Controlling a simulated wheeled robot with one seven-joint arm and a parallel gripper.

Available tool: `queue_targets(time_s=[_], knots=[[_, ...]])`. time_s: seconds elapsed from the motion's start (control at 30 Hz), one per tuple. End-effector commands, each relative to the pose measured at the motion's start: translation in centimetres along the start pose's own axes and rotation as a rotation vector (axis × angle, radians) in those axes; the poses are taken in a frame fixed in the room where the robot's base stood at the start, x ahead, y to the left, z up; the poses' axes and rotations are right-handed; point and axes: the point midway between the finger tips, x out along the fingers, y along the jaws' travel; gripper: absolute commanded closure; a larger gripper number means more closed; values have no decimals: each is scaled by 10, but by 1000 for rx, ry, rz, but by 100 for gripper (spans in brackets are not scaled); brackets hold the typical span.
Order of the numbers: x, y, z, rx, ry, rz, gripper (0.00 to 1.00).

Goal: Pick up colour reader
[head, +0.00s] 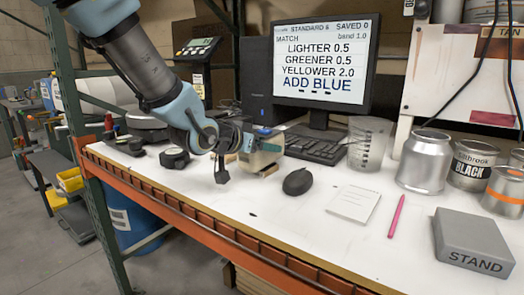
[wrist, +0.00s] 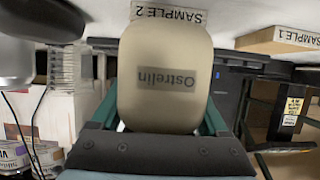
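A cream, rounded device marked "Ostrelin", which I take to be the colour reader (wrist: 165,60), fills the middle of the wrist view, its lettering upside down. In the head view the pale reader (head: 262,158) is on the bench left of the keyboard, partly covered by my gripper (head: 255,146). In the wrist view my gripper (wrist: 164,118) has one teal finger on each side of the reader, very close to its sides. The fingertips are hidden behind it, so I cannot tell whether they press on it.
A "SAMPLE 2" label (wrist: 168,14) lies just beyond the reader, and a "SAMPLE 1" block (wrist: 285,40) is to the right. A keyboard (head: 315,146), black mouse (head: 297,181) and clear beaker (head: 368,145) stand nearby. The front bench edge is low and orange.

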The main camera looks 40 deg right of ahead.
Motion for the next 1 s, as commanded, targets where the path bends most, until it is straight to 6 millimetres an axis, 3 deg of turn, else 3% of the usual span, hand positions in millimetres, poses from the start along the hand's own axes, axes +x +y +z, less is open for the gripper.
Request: queue_targets(time_s=[0.07, 0.67, 1.0], knots=[[0, 0, 0, 0, 0, 0, 33], [0, 0, 0, 0, 0, 0, 100], [0, 0, -2, 1, 3, 0, 100]])
